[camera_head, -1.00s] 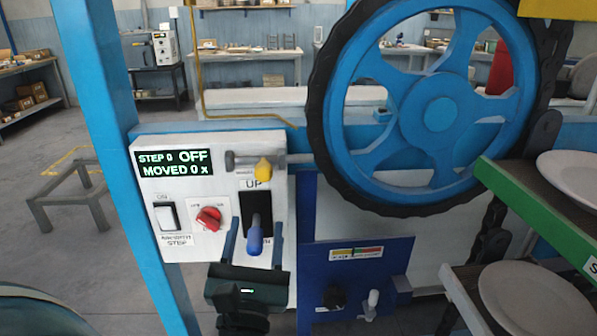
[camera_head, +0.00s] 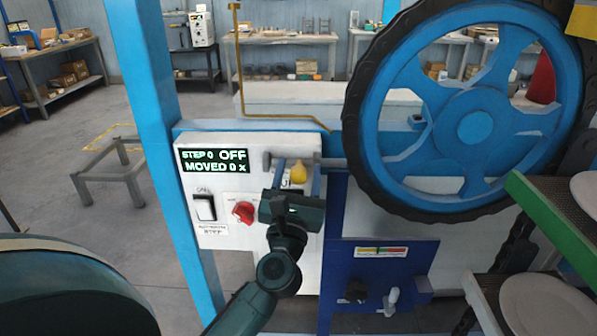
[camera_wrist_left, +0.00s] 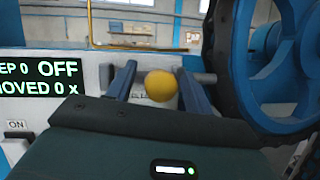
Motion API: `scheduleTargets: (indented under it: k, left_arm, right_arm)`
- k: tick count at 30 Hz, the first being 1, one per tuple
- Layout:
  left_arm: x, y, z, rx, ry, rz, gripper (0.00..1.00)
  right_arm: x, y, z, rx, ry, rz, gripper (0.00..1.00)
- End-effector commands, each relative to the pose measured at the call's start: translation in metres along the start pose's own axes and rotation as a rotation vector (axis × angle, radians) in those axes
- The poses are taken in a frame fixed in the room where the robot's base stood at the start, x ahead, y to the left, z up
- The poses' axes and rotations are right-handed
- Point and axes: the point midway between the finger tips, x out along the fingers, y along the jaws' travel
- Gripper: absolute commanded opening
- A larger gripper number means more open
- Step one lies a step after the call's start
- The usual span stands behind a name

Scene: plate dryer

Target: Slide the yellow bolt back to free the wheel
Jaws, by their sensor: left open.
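The yellow bolt knob (camera_head: 298,172) sits on a grey rod (camera_head: 333,162) along the top right of the white panel (camera_head: 212,238). The rod reaches toward the black tyre of the blue wheel (camera_head: 486,112); I cannot tell whether it touches. My left gripper (camera_head: 298,178) is open, with one finger on each side of the knob. In the left wrist view the knob (camera_wrist_left: 161,86) shows between the two fingers, with a gap on the left. My right gripper is not in view.
The panel display (camera_head: 212,161) reads STEP 0, OFF, MOVED 0 x. A blue box (camera_head: 378,268) is below right. Plates (camera_head: 545,310) on racks stand at right. My gripper hides the panel's lower right.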

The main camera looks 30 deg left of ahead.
Motion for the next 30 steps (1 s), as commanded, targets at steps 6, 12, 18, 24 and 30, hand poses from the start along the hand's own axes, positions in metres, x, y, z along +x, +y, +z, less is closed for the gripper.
scheduleTargets:
  k: [6, 12, 18, 24, 30]
  left_arm:
    - [-0.0004, 0.0000, -0.0002, 0.000, 0.000, 0.000, 0.45]
    - [-0.0005, 0.0000, -0.0001, 0.000, 0.000, 0.000, 0.29]
    - [-0.0006, -0.0001, -0.0001, 0.000, 0.000, 0.000, 0.12]
    - [-0.0007, -0.0002, -0.0002, 0.000, 0.000, 0.000, 0.00]
    - [-0.0015, 0.0052, -0.0013, 0.001, 0.002, 0.000, 0.00]
  right_arm:
    - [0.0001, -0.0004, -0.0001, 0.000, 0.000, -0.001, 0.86]
    - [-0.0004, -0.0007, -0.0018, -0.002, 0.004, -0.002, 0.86]
    - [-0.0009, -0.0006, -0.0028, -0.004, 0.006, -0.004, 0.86]
    - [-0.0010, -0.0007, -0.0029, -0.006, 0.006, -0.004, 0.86]
    - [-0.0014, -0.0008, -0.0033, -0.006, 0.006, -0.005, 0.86]
